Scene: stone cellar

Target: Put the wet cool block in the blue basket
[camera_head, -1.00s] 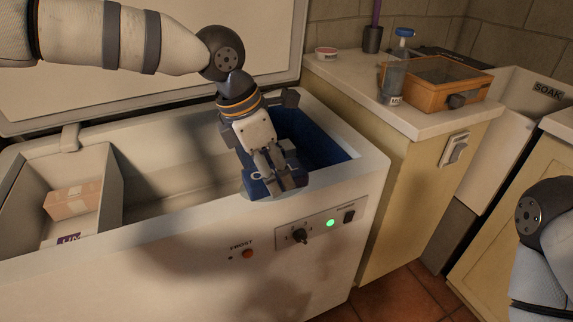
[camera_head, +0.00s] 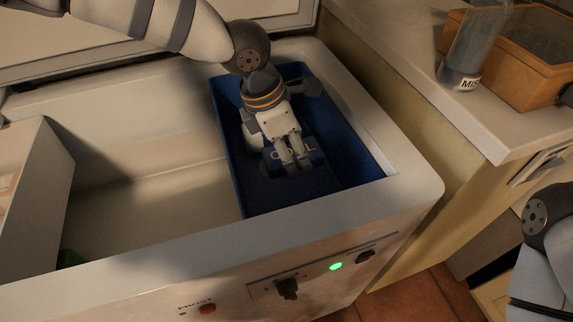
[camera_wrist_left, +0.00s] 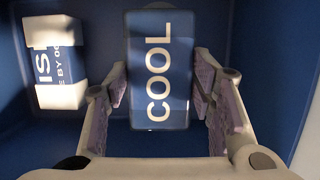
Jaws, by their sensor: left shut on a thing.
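The blue cool block (camera_wrist_left: 160,70), with white COOL lettering, is between the fingers of my left gripper in the left wrist view. My left gripper (camera_head: 290,168) is shut on it, down inside the blue basket (camera_head: 357,160) in the head view. The basket's blue walls also surround the block in the wrist view (camera_wrist_left: 270,60). My right gripper is out of view; only part of my right arm shows at the lower right.
A blue and white pack (camera_wrist_left: 57,62) lies in the basket beside the block. The basket sits at the right end of the open chest freezer (camera_head: 410,185), whose rim surrounds it. A counter (camera_head: 410,70) with a clear bottle (camera_head: 475,45) and wooden box (camera_head: 525,65) stands to the right.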

